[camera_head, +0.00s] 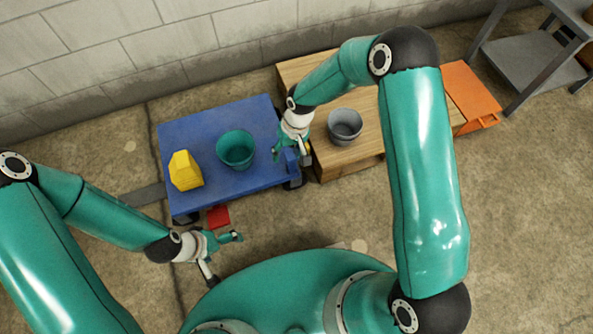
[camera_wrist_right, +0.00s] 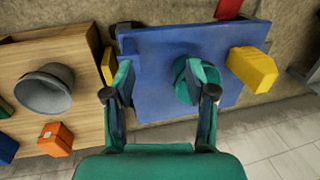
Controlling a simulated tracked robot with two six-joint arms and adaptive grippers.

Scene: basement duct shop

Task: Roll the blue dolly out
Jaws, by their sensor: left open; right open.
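The blue dolly (camera_head: 222,183) stands on the floor near the wall. It carries a yellow block (camera_head: 185,170) and a teal bucket (camera_head: 236,149). My right gripper (camera_head: 287,156) is open and empty at the dolly's right end, by a raised blue part there. In the right wrist view, its two fingers (camera_wrist_right: 160,82) are spread with the blue deck (camera_wrist_right: 155,60) beyond them; one finger partly covers the teal bucket. Whether it touches the dolly I cannot tell. My left gripper (camera_head: 226,256) is open and empty, in front of the dolly.
A red block (camera_head: 218,216) sits at the dolly's front edge. A wooden platform (camera_head: 340,165) with a grey bucket (camera_head: 345,126) stands close on the right. Beyond are an orange item (camera_head: 468,92) and a grey metal shelf (camera_head: 530,70). A block wall (camera_head: 130,50) runs behind.

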